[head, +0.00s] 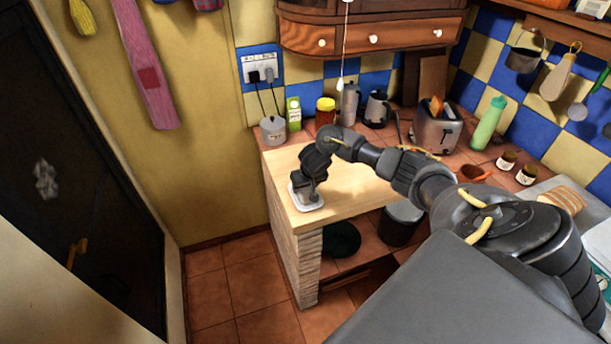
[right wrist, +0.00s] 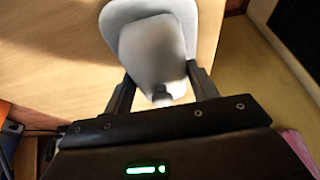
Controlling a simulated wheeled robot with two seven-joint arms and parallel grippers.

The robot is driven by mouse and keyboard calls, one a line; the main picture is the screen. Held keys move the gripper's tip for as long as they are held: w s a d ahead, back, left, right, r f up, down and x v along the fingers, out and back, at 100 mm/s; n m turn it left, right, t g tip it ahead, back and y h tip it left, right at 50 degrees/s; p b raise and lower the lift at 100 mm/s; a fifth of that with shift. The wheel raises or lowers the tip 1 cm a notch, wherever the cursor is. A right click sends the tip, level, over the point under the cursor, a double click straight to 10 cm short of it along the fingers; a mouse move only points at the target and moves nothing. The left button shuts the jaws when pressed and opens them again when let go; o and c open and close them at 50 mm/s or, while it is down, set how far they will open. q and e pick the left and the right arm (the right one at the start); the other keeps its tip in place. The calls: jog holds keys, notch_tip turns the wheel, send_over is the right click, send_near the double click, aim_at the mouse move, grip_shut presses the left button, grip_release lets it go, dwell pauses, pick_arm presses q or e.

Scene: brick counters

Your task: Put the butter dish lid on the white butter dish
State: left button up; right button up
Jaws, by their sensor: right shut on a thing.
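The white butter dish (head: 299,206) is on the wooden counter top near its left end, mostly covered by my right gripper (head: 312,196). In the right wrist view the dish (right wrist: 118,14) shows as a pale rounded tray. The pale butter dish lid (right wrist: 152,45) is over it, looking turned a little and offset towards my gripper. My right gripper (right wrist: 162,95) is shut on the lid by its small knob. I cannot tell whether the lid touches the dish. My left gripper is not in view.
The wooden counter top (head: 345,199) is clear around the dish; its left edge is close. Behind stand a grey canister (head: 273,131), a green carton (head: 293,113), a jar (head: 325,112) and a toaster (head: 437,128). A green bottle (head: 488,123) is further right.

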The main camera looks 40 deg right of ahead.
jog(key=shift+f, duration=0.25)
dwell(0.5)
jog(key=o, duration=1.2)
jog(key=p+v, duration=0.3)
jog(key=v, duration=0.6)
jog(key=shift+r, duration=0.45)
jog(key=shift+s+a+r, duration=0.15)
jog(key=shift+s+r, duration=0.2)
jog(key=shift+r, duration=0.1)
jog(key=shift+f, duration=0.1)
